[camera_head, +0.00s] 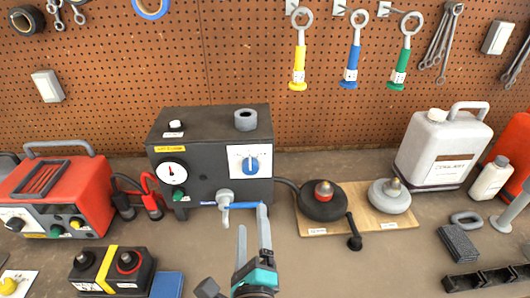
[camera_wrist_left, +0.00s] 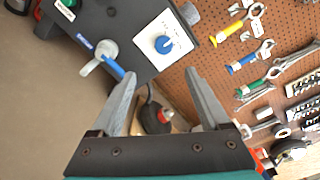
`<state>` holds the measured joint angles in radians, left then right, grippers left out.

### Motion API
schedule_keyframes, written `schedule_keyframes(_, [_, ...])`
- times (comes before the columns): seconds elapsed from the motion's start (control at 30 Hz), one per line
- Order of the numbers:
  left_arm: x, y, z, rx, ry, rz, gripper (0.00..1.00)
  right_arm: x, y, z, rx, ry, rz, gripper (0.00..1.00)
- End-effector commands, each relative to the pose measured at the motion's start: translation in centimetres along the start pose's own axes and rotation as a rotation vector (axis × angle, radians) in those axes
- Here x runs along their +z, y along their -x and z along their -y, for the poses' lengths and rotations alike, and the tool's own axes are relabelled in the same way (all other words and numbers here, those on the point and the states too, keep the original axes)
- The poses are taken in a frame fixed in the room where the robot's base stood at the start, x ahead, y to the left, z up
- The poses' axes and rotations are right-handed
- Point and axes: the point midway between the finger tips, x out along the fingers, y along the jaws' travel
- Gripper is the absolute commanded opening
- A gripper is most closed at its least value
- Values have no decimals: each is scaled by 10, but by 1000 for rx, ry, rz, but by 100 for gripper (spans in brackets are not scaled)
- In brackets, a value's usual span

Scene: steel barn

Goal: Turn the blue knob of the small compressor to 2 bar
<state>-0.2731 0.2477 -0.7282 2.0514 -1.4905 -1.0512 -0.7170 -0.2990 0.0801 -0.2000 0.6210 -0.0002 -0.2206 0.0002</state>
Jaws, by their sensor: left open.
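The small compressor (camera_head: 206,127) is a dark box on the bench against the pegboard. Its blue knob (camera_head: 251,165) sits on a white dial plate at the front right; its scale is too small to read. The knob also shows in the left wrist view (camera_wrist_left: 163,44), beyond the fingertips. A round white gauge (camera_head: 172,173) is at the front left. A blue-handled valve (camera_head: 243,205) sticks out below the knob. My left gripper (camera_head: 252,220) is open and empty, below and in front of the knob, one fingertip overlapping the lever's end in the picture. My right gripper is out of view.
A red battery charger (camera_head: 62,190) and a black battery (camera_head: 112,270) stand at left. A wooden board (camera_head: 375,194) with a black hose fitting (camera_head: 322,203) lies at right. Wrenches hang on the pegboard (camera_head: 240,60). Bench between compressor and board is mostly clear.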

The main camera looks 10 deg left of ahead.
Motion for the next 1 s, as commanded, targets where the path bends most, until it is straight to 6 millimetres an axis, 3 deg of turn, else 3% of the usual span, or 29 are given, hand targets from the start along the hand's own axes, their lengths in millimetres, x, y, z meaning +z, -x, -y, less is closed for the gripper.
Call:
schedule_keyframes(0.23, [2, -18, 7, -20, -18, 9, 79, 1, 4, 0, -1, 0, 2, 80])
schedule_keyframes(0.7, [3, -110, 8, -18, -15, 7, 79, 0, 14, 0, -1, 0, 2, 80])
schedule_keyframes(1.0, [2, -146, 7, -16, -14, 6, 79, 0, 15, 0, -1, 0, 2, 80])
